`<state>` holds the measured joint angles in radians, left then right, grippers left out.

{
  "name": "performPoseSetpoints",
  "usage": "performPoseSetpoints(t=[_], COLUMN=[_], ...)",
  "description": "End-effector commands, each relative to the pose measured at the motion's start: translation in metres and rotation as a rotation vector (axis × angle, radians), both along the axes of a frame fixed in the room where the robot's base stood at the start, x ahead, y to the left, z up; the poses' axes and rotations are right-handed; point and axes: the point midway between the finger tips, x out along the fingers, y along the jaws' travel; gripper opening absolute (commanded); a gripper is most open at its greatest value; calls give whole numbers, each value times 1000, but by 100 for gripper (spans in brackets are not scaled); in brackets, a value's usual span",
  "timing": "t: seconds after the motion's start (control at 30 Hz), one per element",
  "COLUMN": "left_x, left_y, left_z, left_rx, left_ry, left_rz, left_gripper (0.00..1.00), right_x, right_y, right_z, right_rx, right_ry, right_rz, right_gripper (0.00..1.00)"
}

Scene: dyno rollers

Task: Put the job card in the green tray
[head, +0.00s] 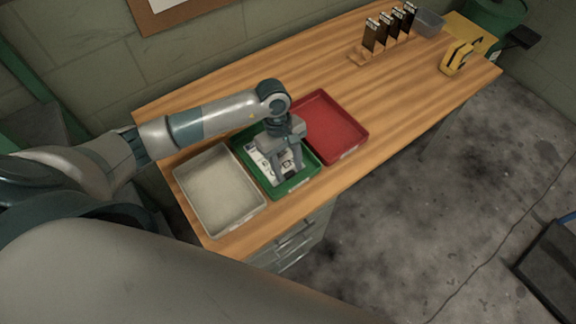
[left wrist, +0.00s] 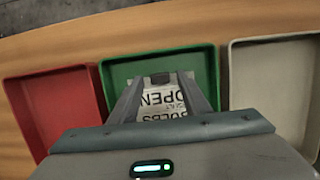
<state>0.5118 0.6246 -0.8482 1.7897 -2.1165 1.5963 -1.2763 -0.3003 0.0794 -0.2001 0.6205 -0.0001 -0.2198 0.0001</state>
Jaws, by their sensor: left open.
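The green tray (head: 295,186) stands on the workbench between a red tray and a grey-white tray. The job card (head: 262,166) is white with dark print and lies inside the green tray, partly hidden by my gripper. In the left wrist view, the card (left wrist: 160,103) shows printed words between my fingers, and the green tray (left wrist: 205,62) surrounds it. My left gripper (head: 287,178) is open, pointing down over the card and tray. I cannot tell whether the fingertips touch the card. My right gripper is in neither view.
The red tray (head: 334,128) is right of the green one, and the grey-white tray (head: 218,190) is left of it. Several dark upright items (head: 388,28) and a yellow object (head: 455,60) stand at the bench's far end. The middle of the bench (head: 400,90) is clear.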

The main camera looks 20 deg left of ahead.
Motion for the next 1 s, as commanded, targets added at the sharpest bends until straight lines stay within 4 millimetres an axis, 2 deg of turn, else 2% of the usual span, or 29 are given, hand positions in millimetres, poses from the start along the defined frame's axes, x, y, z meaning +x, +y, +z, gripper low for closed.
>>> performPoseSetpoints(t=[0.17, 0.27, 0.47, 0.8, 0.87, 1.0], left_x=[0, 3, 7, 14, 14, 15], left_y=[0, 3, 10, 22, 23, 25], left_z=[4, 11, 40, 99, 105, 115], left_rx=[0, 1, 1, 0, -1, -1], left_ry=[0, -3, -6, -4, -3, -1], left_rz=[0, 0, 0, 1, 1, -1], left_gripper=[43, 43, 43, 43, 43, 43], right_x=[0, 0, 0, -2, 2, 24], right_y=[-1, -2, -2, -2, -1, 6], right_z=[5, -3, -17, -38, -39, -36], right_rx=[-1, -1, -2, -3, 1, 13], right_ry=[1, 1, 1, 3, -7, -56], right_rz=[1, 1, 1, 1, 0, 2], right_gripper=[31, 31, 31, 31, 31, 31])
